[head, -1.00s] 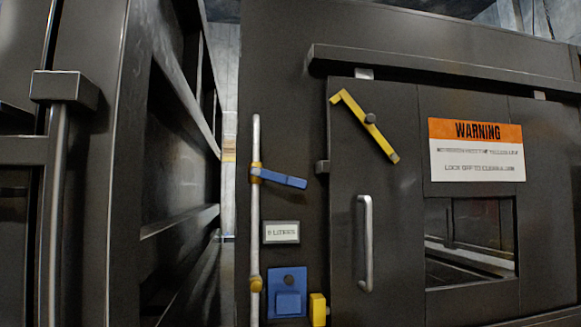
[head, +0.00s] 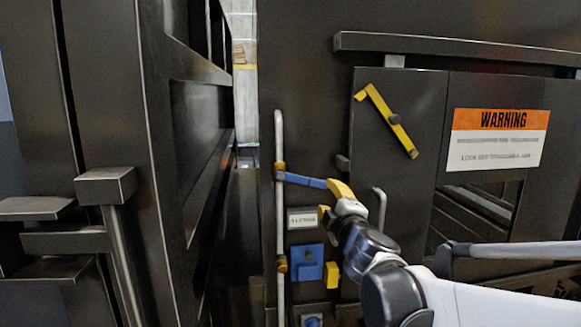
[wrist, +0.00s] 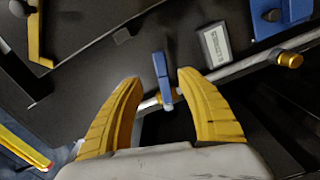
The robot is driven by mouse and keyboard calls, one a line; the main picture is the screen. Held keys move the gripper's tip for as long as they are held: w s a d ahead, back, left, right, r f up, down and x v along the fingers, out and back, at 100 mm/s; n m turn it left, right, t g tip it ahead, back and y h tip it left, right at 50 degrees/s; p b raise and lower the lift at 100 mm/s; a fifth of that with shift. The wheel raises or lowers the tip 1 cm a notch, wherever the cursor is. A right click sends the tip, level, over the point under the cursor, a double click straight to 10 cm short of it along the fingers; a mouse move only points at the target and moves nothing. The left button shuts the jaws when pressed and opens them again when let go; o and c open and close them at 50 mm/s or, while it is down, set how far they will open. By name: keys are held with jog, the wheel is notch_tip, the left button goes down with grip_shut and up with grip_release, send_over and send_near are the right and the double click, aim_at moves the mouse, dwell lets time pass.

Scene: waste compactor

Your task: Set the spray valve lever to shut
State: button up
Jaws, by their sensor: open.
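The spray valve lever is a flat blue bar (head: 303,181) on a brass-coloured valve fitting (head: 280,172) of a thin vertical pipe (head: 279,225). It points right and slightly down, across the pipe. In the wrist view the lever (wrist: 162,75) stands between the two yellow fingers. My gripper (head: 330,199) is open at the lever's free end; the same gripper (wrist: 158,80) shows a gap on both sides of the bar in the wrist view. I cannot tell whether a finger touches it in the head view.
A small label plate (head: 301,220) and a blue box (head: 307,262) sit below the lever. A door with a yellow latch bar (head: 390,120), a handle (head: 380,208) and a warning sign (head: 497,139) is to the right. A dark frame (head: 165,160) stands left.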

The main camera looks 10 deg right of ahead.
aim_at(320, 184)
jog(key=w, duration=1)
jog(key=shift+w+f+p, duration=0.1)
jog(key=shift+w+p, duration=0.2)
jog(key=shift+w, duration=0.05)
jog(key=shift+s, duration=0.1)
grip_shut()
